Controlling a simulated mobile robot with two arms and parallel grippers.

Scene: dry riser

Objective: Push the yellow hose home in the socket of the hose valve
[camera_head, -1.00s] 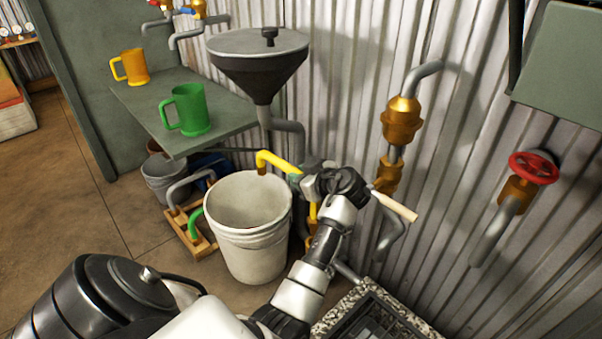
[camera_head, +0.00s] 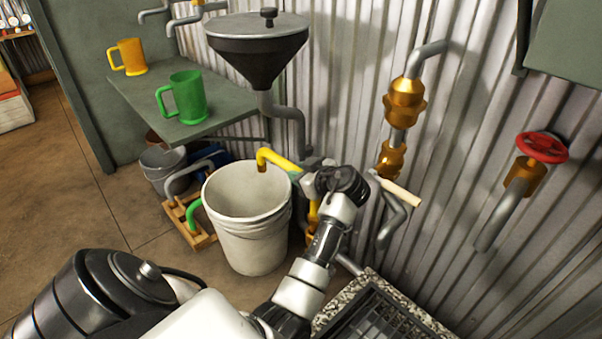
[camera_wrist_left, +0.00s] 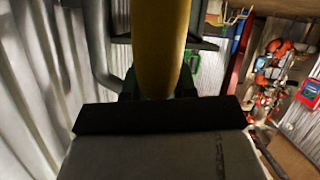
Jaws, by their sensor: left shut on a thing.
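The yellow hose (camera_head: 278,158) shows in the head view as a bent yellow end over the rim of the white bucket. My left gripper (camera_head: 306,180) is beside it, near the corrugated wall, its fingers largely hidden by my wrist. In the left wrist view the hose (camera_wrist_left: 160,45) runs upright between the dark fingers, and the gripper is shut on it. A brass fitting with a pale lever (camera_head: 398,192) and a bent grey spout is on the wall just right of my wrist. I cannot tell which fitting is the hose valve, or see the hose inside a socket. My right gripper is out of view.
The white bucket (camera_head: 252,238) stands left of my forearm. A grey funnel (camera_head: 258,58) and a shelf (camera_head: 133,103) with a green mug (camera_head: 187,98) and orange mug (camera_head: 131,56) are behind. A red handwheel (camera_head: 540,147) juts from the wall at right.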

